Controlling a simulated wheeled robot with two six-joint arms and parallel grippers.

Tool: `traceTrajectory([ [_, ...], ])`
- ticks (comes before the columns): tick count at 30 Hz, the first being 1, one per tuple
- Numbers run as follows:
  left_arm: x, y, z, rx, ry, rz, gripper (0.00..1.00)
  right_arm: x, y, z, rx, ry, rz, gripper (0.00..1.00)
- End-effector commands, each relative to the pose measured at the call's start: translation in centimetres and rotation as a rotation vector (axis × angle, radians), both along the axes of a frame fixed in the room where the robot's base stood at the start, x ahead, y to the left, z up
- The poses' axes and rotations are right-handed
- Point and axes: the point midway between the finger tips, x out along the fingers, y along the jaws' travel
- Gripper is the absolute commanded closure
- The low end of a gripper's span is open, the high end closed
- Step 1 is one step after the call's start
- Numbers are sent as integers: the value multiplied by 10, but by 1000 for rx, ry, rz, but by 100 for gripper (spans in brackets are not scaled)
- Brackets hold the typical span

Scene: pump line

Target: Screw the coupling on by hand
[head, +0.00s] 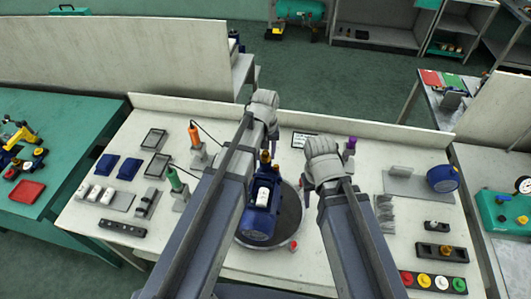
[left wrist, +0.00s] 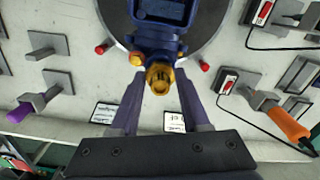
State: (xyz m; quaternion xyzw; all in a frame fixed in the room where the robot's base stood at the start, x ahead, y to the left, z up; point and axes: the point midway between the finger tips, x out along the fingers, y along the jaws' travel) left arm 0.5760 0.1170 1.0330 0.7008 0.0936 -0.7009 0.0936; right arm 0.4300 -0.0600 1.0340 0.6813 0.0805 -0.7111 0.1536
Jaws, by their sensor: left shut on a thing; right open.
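A blue pump (head: 258,215) with a pale block on top sits on a round dark turntable (head: 292,215) in the middle of the bench. Its brass coupling (head: 265,158) is at the far end of the pump. In the left wrist view the coupling (left wrist: 160,78) lies between the two fingertips of my left gripper (left wrist: 160,84), at the end of the blue pump body (left wrist: 165,35). My left gripper (head: 268,138) is shut on the coupling; the exact finger contact is hard to see. My right gripper (head: 321,152) is open, right of the turntable, its fingertips mostly hidden.
Orange (head: 194,135) and green (head: 175,180) tools stand in holders at left, near dark trays (head: 155,140). A purple-handled tool (head: 350,145) stands behind my right gripper. A grey fixture (head: 408,180) and blue round part (head: 442,178) lie at right. Coloured buttons (head: 432,282) line the front right.

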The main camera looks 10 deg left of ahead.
Motion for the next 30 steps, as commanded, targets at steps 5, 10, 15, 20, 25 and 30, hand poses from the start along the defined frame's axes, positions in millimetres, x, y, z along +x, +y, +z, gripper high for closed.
traceTrajectory([
  [5,0,0,-2,0,0,0,100,0,0,-2,0,0,0,50],
  [10,0,0,-5,0,0,0,100,0,0,-5,0,0,0,50],
  [15,0,0,-4,0,0,0,37,0,0,-4,0,0,0,50],
  [20,0,0,-4,0,0,0,19,0,0,-4,0,0,0,50],
  [25,0,0,-4,0,0,0,19,0,0,-4,0,0,0,50],
  [30,0,0,-2,0,0,0,19,0,0,-2,0,0,0,50],
])
